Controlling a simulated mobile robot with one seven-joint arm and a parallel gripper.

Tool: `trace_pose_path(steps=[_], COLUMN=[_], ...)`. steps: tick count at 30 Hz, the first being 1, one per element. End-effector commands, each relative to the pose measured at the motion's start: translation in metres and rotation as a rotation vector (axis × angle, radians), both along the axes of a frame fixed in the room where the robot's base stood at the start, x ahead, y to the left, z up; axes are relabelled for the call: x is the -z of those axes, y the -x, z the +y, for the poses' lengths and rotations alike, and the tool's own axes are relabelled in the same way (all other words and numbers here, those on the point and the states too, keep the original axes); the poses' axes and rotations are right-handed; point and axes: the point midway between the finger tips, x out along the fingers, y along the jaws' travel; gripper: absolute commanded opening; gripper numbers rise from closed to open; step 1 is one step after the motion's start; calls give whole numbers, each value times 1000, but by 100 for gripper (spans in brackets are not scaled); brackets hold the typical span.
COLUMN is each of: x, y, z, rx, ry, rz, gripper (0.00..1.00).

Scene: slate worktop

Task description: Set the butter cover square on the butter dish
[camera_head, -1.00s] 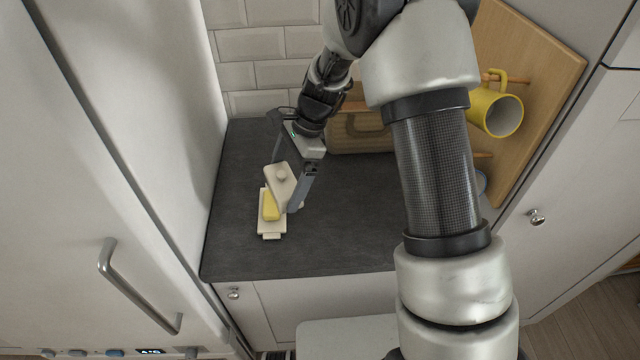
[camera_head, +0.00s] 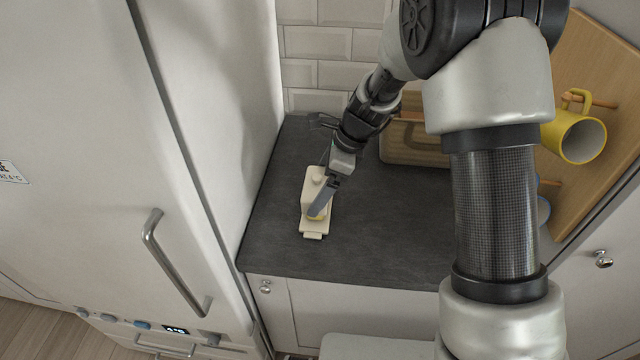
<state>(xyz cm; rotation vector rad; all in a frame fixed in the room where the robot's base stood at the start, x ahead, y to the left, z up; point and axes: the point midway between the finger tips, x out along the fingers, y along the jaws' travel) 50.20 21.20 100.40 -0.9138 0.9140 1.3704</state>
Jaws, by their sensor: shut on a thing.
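The cream butter cover (camera_head: 312,186), with a round knob on top, is held in my gripper (camera_head: 316,194) over the butter dish (camera_head: 314,229). My gripper is shut on the cover, one finger crossing its near right side. The cover runs roughly along the dish's length. The dish lies on the worktop with its front end and tab bare. A little yellow butter (camera_head: 319,215) shows below the cover's near edge, beside the fingertip. Whether the cover touches the dish I cannot tell; the finger hides part of that edge.
The slate worktop (camera_head: 380,235) is clear to the right of the dish. A wooden box or bin (camera_head: 408,150) stands at the back by the tiled wall. A yellow mug (camera_head: 578,137) hangs on a wooden rack at right. A tall white appliance (camera_head: 215,130) rises on the left.

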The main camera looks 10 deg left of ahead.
Motion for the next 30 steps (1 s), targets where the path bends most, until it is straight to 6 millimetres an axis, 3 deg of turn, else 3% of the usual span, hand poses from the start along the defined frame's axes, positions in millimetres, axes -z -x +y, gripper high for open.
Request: trace_pose_path(steps=[12,26,27,30], x=[35,42,42,42], y=[0,0,0,0], z=[0,0,0,0], rx=[1,0,0,0], ry=[0,0,0,0], rz=[0,0,0,0], gripper=[69,69,99,100])
